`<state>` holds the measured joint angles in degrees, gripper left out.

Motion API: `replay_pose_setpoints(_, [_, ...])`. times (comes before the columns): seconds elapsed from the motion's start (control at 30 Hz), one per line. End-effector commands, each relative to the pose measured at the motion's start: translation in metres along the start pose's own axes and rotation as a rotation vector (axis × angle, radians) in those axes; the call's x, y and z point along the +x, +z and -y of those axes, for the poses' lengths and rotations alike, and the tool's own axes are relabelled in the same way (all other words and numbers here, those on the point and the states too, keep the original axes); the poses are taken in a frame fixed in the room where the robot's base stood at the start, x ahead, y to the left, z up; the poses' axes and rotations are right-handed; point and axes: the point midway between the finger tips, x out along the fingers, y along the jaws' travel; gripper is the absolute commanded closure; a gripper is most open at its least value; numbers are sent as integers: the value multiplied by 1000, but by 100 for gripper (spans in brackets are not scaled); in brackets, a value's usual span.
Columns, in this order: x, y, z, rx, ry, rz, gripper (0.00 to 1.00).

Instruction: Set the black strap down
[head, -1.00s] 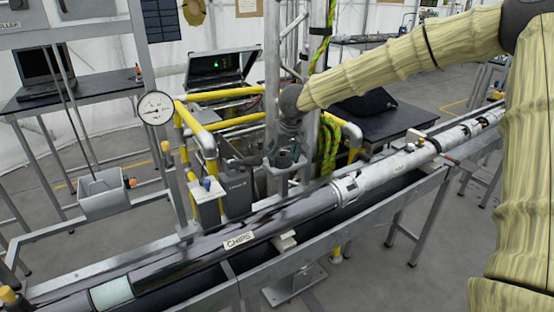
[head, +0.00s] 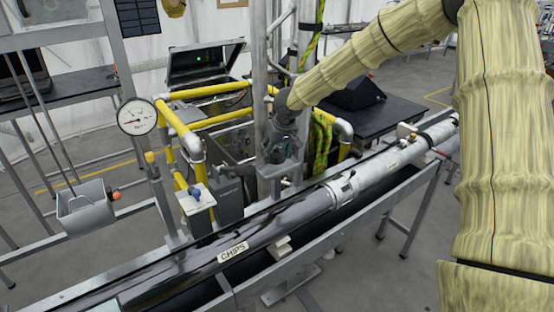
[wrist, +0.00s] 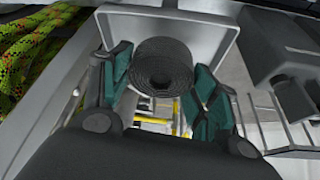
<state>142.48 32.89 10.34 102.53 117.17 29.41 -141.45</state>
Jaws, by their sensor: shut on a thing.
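The black strap (wrist: 162,70) is a tight round coil in the wrist view. My gripper (wrist: 162,84) is shut on it, with a green-padded finger on each side. In the head view my gripper (head: 284,148) is beside the upright metal post, behind the long tube; the strap cannot be made out there. In the wrist view a pale grey surface with a raised rim (wrist: 222,22) lies behind the coil; I cannot tell whether the strap touches it.
The long tube marked CHIPS (head: 170,284) lies across the front on a metal frame. Yellow rails (head: 215,91) and a pressure gauge (head: 137,116) stand left of my gripper. A green-yellow rope (head: 322,140) hangs close right. A black table (head: 395,118) stands behind.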

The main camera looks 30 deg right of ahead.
Motion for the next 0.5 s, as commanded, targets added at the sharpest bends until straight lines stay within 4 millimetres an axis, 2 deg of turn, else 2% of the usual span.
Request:
replay_pose_setpoints(0.2, [23, 10, -1, 0, 2, 3, 66])
replay_pose_setpoints(0.5, [30, 14, -2, 3, 1, 1, 66])
